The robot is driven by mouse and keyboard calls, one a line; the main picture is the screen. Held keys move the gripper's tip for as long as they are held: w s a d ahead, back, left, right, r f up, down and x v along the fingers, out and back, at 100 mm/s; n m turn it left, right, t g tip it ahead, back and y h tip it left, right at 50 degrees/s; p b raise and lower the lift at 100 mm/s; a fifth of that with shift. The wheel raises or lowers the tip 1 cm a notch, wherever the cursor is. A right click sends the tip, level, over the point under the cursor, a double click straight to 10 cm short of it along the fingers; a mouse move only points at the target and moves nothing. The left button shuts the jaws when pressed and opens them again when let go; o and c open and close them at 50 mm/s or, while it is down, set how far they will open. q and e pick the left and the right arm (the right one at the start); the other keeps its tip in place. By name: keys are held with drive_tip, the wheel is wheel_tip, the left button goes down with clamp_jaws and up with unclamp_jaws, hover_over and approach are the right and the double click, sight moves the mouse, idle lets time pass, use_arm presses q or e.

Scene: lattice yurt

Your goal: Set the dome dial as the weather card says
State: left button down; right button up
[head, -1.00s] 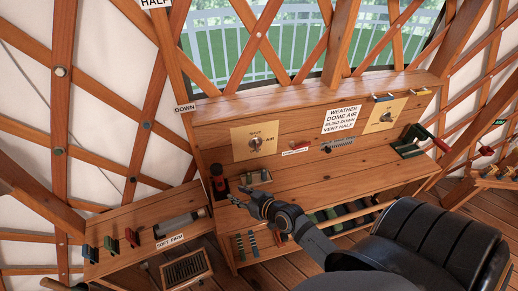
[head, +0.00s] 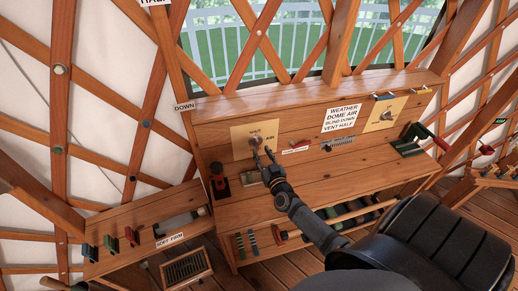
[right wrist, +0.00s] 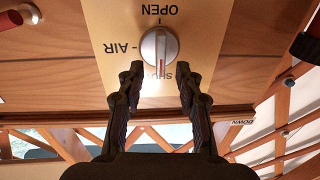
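The weather card (head: 341,118) on the bench's back panel reads "WEATHER, DOME AIR, BLIND DOWN, VENT HALF". The dome dial (head: 255,142) is a round metallic knob on a tan plate to the left of the card. In the right wrist view the dial (right wrist: 159,45) appears upside down, with OPEN, AIR and SHUT marks; its red pointer line is toward SHUT. My right gripper (head: 262,154) is at the dial. My left gripper is not in view.
A second dial plate (head: 386,115) is right of the card. A spring-like part (head: 342,145) is below the card. A red-topped black object (head: 218,180) stands on the bench's left end.

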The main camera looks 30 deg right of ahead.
sight(258, 146)
drive_tip(key=shift+x, duration=1.9)
drive_tip(key=shift+c, duration=0.4)
clamp_jaws()
